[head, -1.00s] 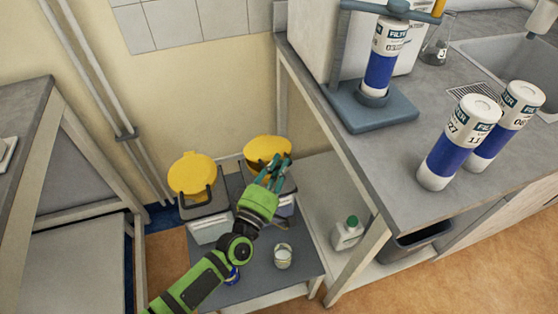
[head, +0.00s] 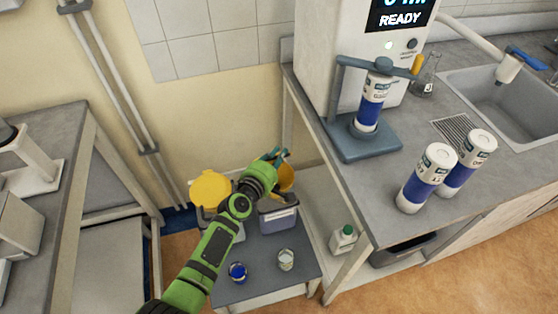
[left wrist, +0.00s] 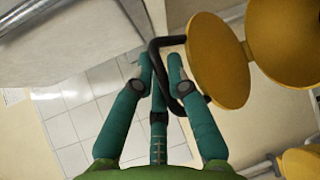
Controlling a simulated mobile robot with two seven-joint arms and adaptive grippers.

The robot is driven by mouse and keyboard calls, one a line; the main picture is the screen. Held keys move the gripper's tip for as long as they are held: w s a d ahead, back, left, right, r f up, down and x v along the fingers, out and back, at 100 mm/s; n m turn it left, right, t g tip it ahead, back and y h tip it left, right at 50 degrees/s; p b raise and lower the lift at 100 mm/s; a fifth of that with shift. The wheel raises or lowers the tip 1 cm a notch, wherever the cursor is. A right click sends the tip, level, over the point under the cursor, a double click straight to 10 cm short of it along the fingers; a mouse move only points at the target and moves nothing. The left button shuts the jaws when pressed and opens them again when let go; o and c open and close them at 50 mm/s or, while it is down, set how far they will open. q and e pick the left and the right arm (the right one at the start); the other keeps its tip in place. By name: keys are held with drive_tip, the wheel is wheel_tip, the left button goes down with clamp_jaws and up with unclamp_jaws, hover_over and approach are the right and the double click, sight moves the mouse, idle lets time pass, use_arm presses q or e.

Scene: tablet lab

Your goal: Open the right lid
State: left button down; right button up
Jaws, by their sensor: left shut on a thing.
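The right lid (head: 287,178) is yellow and stands raised at the back of the right grey bin (head: 279,218); my gripper and wrist hide part of it. My left gripper (head: 275,155) is at the top of this lid. In the left wrist view the teal fingers (left wrist: 160,62) are shut on a bent black handle (left wrist: 153,47) beside a round yellow lid (left wrist: 215,60). The left lid (head: 210,188) is also yellow and raised, left of my forearm. My right gripper is not in view.
The bins stand on a low grey cart (head: 262,258) with a blue-topped jar (head: 237,271) and a pale jar (head: 286,259) in front. The counter (head: 372,183) rises close on the right, with two bottles near its edge. A wall stands behind.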

use_arm(q)
drive_tip(key=shift+w+a+r+p, duration=0.3)
drive_tip(key=shift+w+r, duration=0.25)
drive_tip(key=shift+w, duration=0.2)
drive_tip(key=shift+w+a+r+p, duration=0.2)
drive_tip(key=shift+w+r+p, duration=0.1)
drive_tip(key=shift+w+r, duration=0.3)
drive_tip(key=shift+w+a+r+n+g, duration=0.2)
drive_tip(key=shift+w+g, duration=0.1)
drive_tip(key=shift+w, duration=0.25)
drive_tip(key=shift+w+a+r+n+g, duration=0.1)
drive_tip(key=shift+w+r+n+g, duration=0.15)
drive_tip(key=shift+w, duration=0.3)
drive_tip(key=w+a+b, duration=0.1)
drive_tip(key=w+a, duration=0.1)
drive_tip(key=w, duration=0.4)
drive_tip(key=shift+w+r, duration=0.15)
drive_tip(key=shift+r, duration=0.1)
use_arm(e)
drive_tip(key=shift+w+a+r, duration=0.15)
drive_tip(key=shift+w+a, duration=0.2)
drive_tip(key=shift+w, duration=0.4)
use_arm(q)
drive_tip(key=c, duration=1.2)
unclamp_jaws()
